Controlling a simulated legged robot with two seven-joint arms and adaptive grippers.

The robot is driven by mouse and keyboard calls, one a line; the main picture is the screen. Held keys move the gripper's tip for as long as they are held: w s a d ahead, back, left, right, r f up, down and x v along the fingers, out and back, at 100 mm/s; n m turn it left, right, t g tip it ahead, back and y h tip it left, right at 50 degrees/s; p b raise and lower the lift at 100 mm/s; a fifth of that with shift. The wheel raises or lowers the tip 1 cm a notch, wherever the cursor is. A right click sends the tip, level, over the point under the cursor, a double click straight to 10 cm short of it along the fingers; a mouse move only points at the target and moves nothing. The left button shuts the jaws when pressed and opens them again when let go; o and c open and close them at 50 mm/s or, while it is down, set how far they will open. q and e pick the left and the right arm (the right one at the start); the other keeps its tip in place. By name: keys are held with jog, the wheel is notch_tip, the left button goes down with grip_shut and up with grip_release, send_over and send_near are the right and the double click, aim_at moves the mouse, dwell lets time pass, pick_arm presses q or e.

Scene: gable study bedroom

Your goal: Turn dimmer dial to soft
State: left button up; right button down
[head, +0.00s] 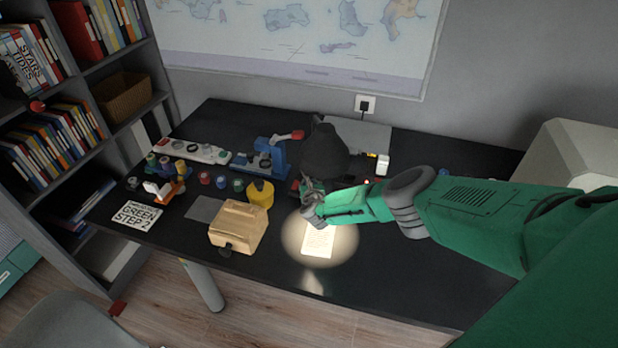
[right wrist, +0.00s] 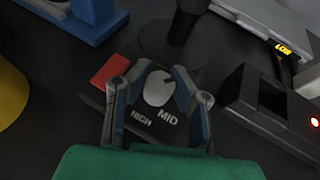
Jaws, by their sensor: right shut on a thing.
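The dimmer dial (right wrist: 158,90) is a pale round knob on a dark box, with a short dark mark at its upper right edge in the right wrist view. The labels HIGH (right wrist: 142,116) and MID (right wrist: 168,118) show on the near side of the box; I see no soft label. My right gripper (right wrist: 159,70) has its fingers on either side of the dial, shut on it. In the head view my right gripper (head: 311,199) is beside the black lamp (head: 325,152) and hides the dial. My left gripper is not in view.
The lamp lights a paper card (head: 319,240) on the black desk (head: 400,268). A red piece (right wrist: 110,71) is left of the dial. The desk's near right is clear.

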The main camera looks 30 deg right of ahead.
jog(key=shift+d+f+m+g+h+b, duration=0.1)
jog(key=shift+m+g+h+b, duration=0.45)
jog(key=shift+m+h, duration=0.5)
jog(key=shift+m+g+h+b, duration=0.55)
jog(key=shift+m+g+h, duration=0.1)
jog(key=shift+m+h, duration=0.1)
jog(key=shift+w, duration=0.1)
